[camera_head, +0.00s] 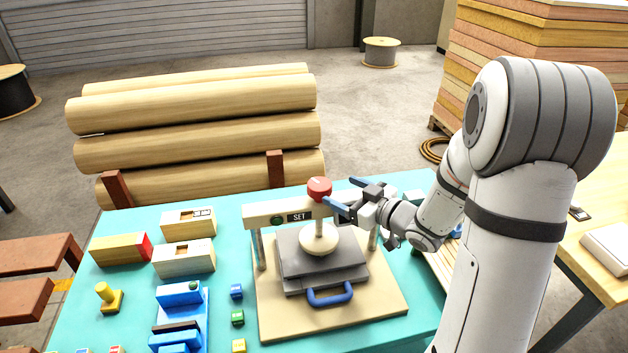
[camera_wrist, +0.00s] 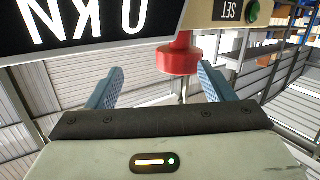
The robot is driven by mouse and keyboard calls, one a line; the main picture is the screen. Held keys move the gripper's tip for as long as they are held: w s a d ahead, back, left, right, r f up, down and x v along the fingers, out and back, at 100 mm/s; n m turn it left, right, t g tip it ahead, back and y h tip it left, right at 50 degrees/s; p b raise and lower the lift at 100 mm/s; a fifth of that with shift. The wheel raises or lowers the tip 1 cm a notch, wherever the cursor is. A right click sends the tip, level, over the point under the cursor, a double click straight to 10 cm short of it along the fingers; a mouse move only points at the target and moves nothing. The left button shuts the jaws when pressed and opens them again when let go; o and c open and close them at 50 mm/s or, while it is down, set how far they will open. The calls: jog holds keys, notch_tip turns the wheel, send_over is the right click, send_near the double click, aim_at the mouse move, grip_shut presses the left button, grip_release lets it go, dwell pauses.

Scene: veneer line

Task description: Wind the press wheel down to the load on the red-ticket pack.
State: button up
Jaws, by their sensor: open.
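The press (camera_head: 279,212) stands on the teal table, its beam marked SET. Its red wheel (camera_head: 319,188) sits on top of the beam, above a vertical screw and a round cream pad (camera_head: 319,239). My gripper (camera_head: 337,190) is open and empty at the wheel's right, fingers pointing towards it. In the wrist view the red wheel (camera_wrist: 178,58) shows between the two blue fingers, apparently beyond their tips. An upside-down display (camera_wrist: 88,22) there reads 0 KN. A wooden block with a red end (camera_head: 122,249) lies at the table's left. No red ticket is clear under the press.
A grey plate (camera_head: 305,273) with a blue handle (camera_head: 330,296) lies under the pad. Two pale wooden boxes (camera_head: 184,259), a blue fixture (camera_head: 181,318), small coloured cubes (camera_head: 237,291) and a yellow knobbed piece (camera_head: 109,298) stand left. Logs lie behind the table.

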aim_at(310, 182)
jog(key=y, duration=0.1)
jog(key=a+y, duration=0.1)
jog(key=shift+s+a+f+n+g+y, duration=0.15)
jog(key=shift+s+n+g+y, duration=0.15)
jog(key=shift+s+n+g, duration=0.1)
jog(key=shift+w+a, duration=0.1)
jog(key=shift+a, duration=0.1)
jog(key=p+x, duration=0.2)
jog(key=x, duration=0.5)
jog(key=shift+w+a, duration=0.1)
jog(key=shift+a, duration=0.1)
jog(key=shift+c, duration=0.5)
